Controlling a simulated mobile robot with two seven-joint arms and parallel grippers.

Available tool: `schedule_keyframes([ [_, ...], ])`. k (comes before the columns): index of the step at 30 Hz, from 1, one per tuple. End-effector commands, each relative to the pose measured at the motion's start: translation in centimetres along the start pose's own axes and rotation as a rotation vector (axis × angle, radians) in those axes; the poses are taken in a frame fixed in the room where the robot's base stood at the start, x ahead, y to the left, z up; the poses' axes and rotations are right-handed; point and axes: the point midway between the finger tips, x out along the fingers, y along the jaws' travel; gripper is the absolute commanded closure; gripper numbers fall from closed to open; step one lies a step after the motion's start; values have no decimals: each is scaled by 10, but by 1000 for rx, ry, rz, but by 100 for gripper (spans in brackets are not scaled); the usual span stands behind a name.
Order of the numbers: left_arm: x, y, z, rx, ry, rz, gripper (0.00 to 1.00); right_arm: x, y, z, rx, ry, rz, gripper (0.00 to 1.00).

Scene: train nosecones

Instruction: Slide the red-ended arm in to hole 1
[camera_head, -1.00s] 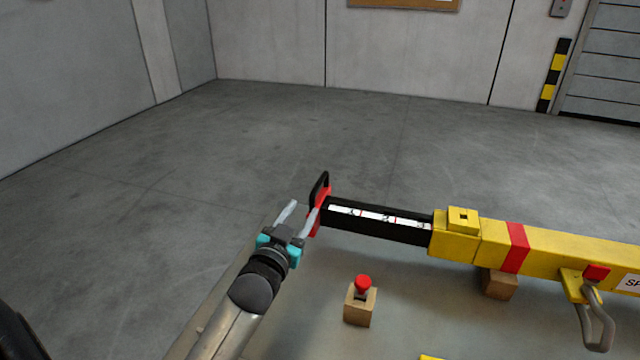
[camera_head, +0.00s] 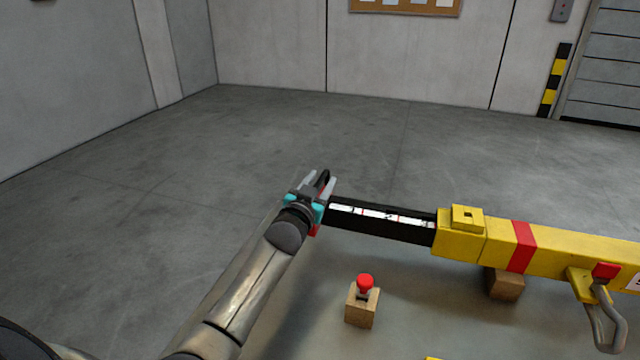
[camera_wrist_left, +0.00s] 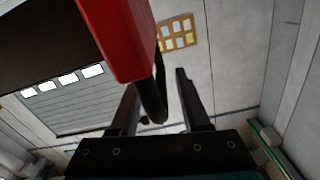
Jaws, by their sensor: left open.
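The black sliding arm (camera_head: 385,221) with a white numbered scale sticks out to the left from the yellow beam housing (camera_head: 460,240). Its red end (camera_head: 315,229) is mostly hidden behind my left gripper (camera_head: 319,181) in the head view. My left gripper is open at this end, its fingers on either side of the black loop handle as far as I can tell. In the left wrist view the red end (camera_wrist_left: 120,40) is large and close, and the black handle (camera_wrist_left: 152,98) shows between the open fingers. My right gripper is not in view.
A red-topped pin (camera_head: 365,283) stands in a wooden block (camera_head: 361,308) on the table in front of the beam. A red-topped piece (camera_head: 606,271) with a grey loop (camera_head: 603,318) is on the beam at right. Another wooden block (camera_head: 506,285) sits under the beam.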

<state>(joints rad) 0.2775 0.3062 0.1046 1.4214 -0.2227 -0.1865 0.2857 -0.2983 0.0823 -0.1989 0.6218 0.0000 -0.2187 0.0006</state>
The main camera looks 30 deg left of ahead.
Motion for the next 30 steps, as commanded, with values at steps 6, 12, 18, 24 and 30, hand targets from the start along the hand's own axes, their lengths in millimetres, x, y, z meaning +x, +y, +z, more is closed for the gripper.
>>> schedule_keyframes([
  [6, 1, 0, -1, 0, 1, 0, 53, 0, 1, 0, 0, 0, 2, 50],
  [12, 0, 0, -1, 0, 1, 0, 71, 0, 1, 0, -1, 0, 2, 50],
  [18, 0, 0, 0, 0, 1, 0, 93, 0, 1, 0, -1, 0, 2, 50],
  [24, 0, 0, 0, 1, 1, -1, 100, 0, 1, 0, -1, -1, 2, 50],
  [30, 0, -1, 0, 1, 1, -1, 100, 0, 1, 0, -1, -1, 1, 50],
])
